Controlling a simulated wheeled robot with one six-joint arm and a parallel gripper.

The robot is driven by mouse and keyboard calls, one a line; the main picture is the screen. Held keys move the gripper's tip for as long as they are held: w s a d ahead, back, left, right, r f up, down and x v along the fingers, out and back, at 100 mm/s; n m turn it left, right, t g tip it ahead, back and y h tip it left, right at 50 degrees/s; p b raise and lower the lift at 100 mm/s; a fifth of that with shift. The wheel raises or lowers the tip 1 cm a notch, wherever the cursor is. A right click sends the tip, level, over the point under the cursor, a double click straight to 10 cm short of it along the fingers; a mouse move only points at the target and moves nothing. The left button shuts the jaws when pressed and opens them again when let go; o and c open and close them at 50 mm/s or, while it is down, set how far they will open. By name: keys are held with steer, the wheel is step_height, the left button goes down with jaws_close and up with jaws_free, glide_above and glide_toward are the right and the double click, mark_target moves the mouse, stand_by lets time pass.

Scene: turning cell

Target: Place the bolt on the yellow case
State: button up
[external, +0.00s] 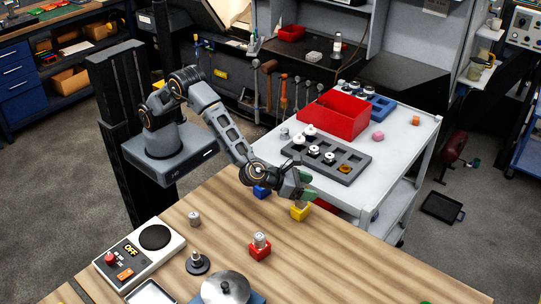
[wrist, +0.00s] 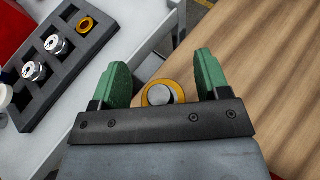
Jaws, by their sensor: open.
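The yellow case (external: 300,212) stands on the wooden table near its far edge, right below my gripper (external: 307,187). In the wrist view, my gripper (wrist: 162,80) is open, with its two green fingers well apart. Between and below them shows a round yellow rim (wrist: 148,98) with a grey disc (wrist: 160,96) in its middle. The disc may be the bolt's top; its lower part is hidden behind the gripper body. I see no finger touching it. I cannot tell from the external view whether a bolt sits on the yellow case.
A red block (external: 260,252) with a metal piece on top and a blue block (external: 261,191) stand nearby. A metal cylinder (external: 194,218) stands further left. The grey cart (external: 408,150) holds a slotted tray (external: 357,178) with parts and a red bin (external: 333,117).

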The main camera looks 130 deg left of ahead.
steer(key=shift+r, duration=0.2)
steer(key=s+d+r+m+t+h+b, duration=0.1)
steer(key=s+d+r+m+h, duration=0.6)
steer(key=m, duration=0.6)
steer(key=s+d+r+m+t+h+b, duration=0.15)
steer(key=s+d+r+m+h, duration=0.25)
steer(key=s+d+r+m, duration=0.55)
steer(key=s+a+f+m+g, duration=0.2)
steer(key=s+a+f+m, duration=0.1)
steer(key=s+m, duration=0.4)
steer(key=s+a+f+m+g+y, duration=0.1)
steer(key=s+a+f+m+g, duration=0.2)
steer(key=s+m, duration=0.5)
steer(key=s+a+f+m+g, duration=0.3)
steer(key=s+m, duration=0.4)
steer(key=shift+s+f, duration=0.15)
steer(key=shift+s, duration=0.05)
steer(key=shift+d+m, duration=0.1)
steer(key=shift+m, duration=0.15)
